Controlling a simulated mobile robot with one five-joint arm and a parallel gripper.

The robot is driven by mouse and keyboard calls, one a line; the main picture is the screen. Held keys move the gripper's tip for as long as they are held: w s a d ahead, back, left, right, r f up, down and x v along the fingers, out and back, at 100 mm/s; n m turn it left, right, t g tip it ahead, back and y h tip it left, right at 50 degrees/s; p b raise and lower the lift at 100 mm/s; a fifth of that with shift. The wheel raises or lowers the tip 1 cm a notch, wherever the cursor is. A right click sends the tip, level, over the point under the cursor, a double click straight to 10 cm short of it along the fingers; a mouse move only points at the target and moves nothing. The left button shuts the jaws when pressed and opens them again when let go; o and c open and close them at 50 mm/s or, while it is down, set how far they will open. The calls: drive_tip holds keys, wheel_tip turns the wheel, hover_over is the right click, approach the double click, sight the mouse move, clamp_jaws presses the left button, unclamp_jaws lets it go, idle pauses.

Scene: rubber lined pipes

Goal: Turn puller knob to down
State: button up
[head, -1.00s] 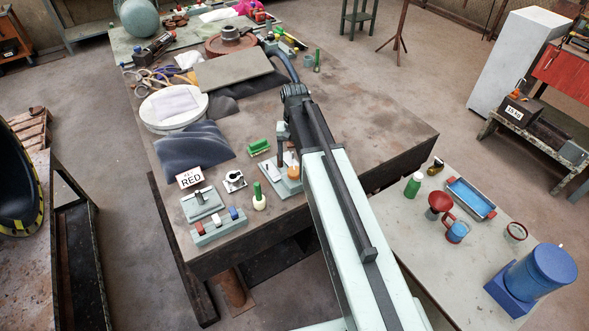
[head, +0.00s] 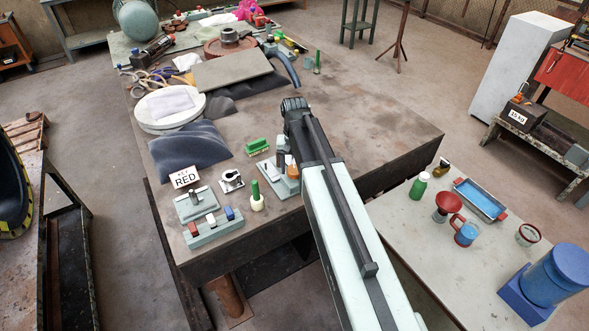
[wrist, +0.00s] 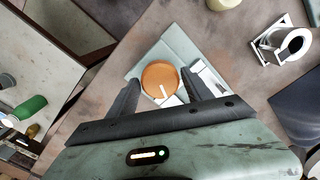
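The puller knob is a round orange knob (wrist: 159,79) with a white pointer line, on a pale grey-green plate (wrist: 178,42). In the wrist view its line points toward the bottom, slightly right. My gripper (wrist: 161,76) is open, with one dark finger on each side of the knob and visible gaps between. I cannot tell whether the fingertips are level with the knob or above it. In the head view the orange knob (head: 292,167) shows beside my arm near the bench's front edge; my fingers are largely hidden there.
A lower table (head: 440,240) at right holds a blue tray (head: 480,200). The bench's right part is clear.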

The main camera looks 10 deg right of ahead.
sight(294, 169)
drive_tip(key=c, duration=0.9)
drive_tip(key=n, duration=0.4)
drive_tip(key=shift+n, duration=0.3)
drive_tip(key=o, duration=1.4)
wheel_tip(294, 169, up, 8)
drive_tip(key=p, duration=0.8)
drive_tip(key=shift+f, duration=0.2)
